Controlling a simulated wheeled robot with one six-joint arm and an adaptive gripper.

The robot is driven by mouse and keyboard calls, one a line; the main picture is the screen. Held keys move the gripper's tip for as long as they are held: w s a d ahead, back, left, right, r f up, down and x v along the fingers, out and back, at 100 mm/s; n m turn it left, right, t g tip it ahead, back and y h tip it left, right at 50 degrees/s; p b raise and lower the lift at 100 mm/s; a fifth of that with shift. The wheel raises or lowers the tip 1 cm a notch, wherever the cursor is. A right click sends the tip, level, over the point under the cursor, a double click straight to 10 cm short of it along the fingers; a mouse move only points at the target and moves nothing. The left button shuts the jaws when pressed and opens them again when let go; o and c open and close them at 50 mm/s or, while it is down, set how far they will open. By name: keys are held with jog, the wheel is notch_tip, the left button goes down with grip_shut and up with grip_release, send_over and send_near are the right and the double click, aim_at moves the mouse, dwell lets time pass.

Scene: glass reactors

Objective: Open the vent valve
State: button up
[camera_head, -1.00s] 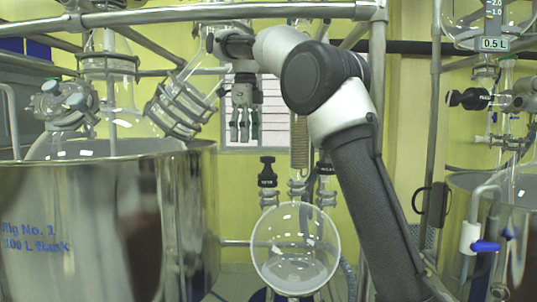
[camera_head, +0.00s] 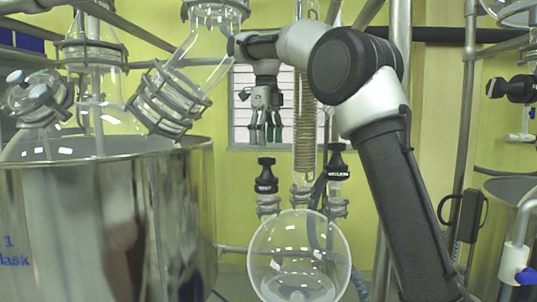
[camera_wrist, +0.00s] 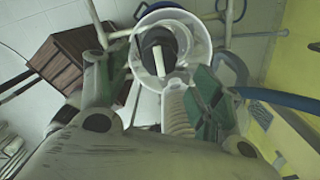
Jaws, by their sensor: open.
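Two black-capped valves stand upright above the round glass receiving flask (camera_head: 297,262) in the head view. The left valve (camera_head: 266,177) and the right valve (camera_head: 337,165) carry labels too small to read surely, so I cannot tell which is the vent valve. My gripper (camera_head: 265,140) points down, open and empty, above the left valve, with a gap in the picture. In the wrist view a black valve top with a pale bar (camera_wrist: 158,55) shows beyond and between my spread fingers (camera_wrist: 158,88). The lower valve body is hidden there.
A large steel vessel (camera_head: 110,220) with glassware stands at the left. A glass coil condenser (camera_head: 305,140) rises close right of my gripper. A steel post (camera_head: 399,60) stands behind my arm. A blue hose (camera_wrist: 275,97) crosses the wrist view at right.

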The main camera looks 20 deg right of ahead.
aim_at(266, 157)
notch_tip(266, 157, down, 5)
jog(key=shift+f, duration=0.1)
jog(key=shift+c, duration=0.5)
jog(key=c, duration=0.9)
